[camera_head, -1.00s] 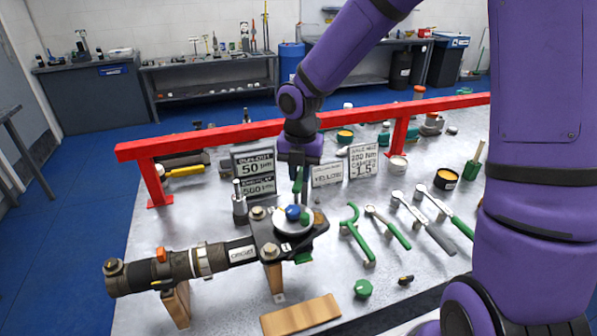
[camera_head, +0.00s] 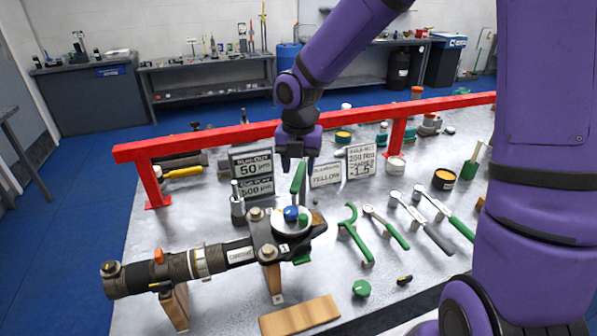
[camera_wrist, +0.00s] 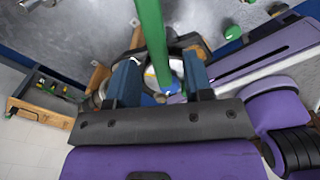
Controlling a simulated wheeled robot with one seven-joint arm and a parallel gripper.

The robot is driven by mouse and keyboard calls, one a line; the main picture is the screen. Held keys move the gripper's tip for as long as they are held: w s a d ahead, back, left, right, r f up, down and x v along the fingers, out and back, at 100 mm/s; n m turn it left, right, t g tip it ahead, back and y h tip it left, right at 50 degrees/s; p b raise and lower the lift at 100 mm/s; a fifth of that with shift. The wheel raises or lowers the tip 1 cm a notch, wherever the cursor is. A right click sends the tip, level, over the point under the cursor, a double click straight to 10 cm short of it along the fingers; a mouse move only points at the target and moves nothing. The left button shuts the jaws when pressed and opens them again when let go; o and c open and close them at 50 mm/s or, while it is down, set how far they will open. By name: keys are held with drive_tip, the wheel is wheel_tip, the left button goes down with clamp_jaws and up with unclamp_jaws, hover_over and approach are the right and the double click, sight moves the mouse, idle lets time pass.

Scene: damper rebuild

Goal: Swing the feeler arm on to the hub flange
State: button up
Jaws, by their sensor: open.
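The feeler arm appears to be the green bar (camera_head: 298,178) standing up, slightly tilted, over the hub. It also shows in the wrist view (camera_wrist: 151,38). The hub flange (camera_head: 281,225) is a pale round disc on the black carrier at the end of the strut, with a blue ball (camera_head: 291,213) and a small green part by it. The disc partly shows in the wrist view (camera_wrist: 150,78). My gripper (camera_head: 295,168) is open above the hub, at the bar's top. In the wrist view the bar passes between my two blue fingers (camera_wrist: 160,80); contact cannot be told.
A red rail (camera_head: 220,137) crosses behind the hub. The run-out sign (camera_head: 252,165) and other signs stand close behind. Green-handled wrenches (camera_head: 385,228) lie to the right. A wooden block (camera_head: 300,315) lies in front, near a green knob (camera_head: 361,288).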

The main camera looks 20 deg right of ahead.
sight(300, 176)
wheel_tip(300, 176, up, 9)
drive_tip(key=shift+f, duration=0.15)
idle(0.4)
drive_tip(key=s+d+r+m+t, duration=0.1)
drive_tip(key=s+d+r+m, duration=0.2)
drive_tip(key=s+m, duration=0.5)
drive_tip(key=s+d+r+m+t, duration=0.2)
drive_tip(key=s+m, duration=0.6)
drive_tip(key=m, duration=0.4)
drive_tip(key=s+d+r+m+t, duration=0.2)
drive_tip(key=s+d+r+m, duration=0.3)
drive_tip(key=s+m, duration=0.3)
drive_tip(key=shift+s+r+m, duration=0.15)
drive_tip(key=shift+s+m, duration=0.1)
drive_tip(key=shift+m, duration=0.75)
drive_tip(key=shift+s+a, duration=0.1)
drive_tip(key=shift+a, duration=0.05)
